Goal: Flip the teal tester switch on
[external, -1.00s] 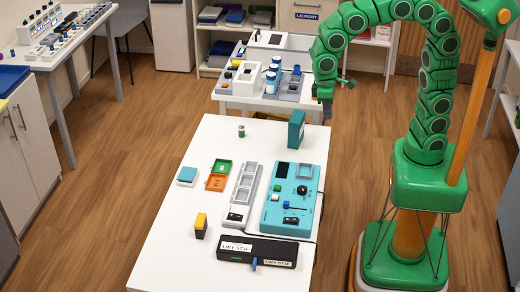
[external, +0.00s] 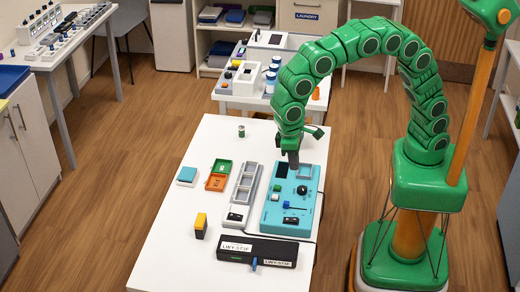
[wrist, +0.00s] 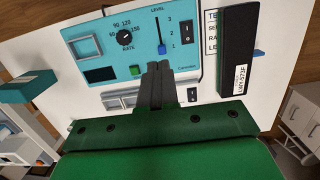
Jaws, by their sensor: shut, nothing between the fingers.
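The teal tester (external: 270,218) lies on the white table, and it also fills the upper middle of the wrist view (wrist: 90,50). Its black rocker switch (wrist: 186,33) shows in the wrist view, right of the LEVEL slider with a blue knob (wrist: 161,48). I cannot tell which way the rocker is tipped. My gripper (external: 293,164) is shut and empty above the tester's far end in the external view. In the wrist view my gripper's fingers (wrist: 158,66) point at the panel below the slider, apart from the rocker.
A grey tray (external: 243,187) with another black rocker (wrist: 193,95) lies beside the tester. A black box (external: 283,252) lies at the table's near edge. The tester also has a dial (wrist: 124,37) and a green button (wrist: 136,71).

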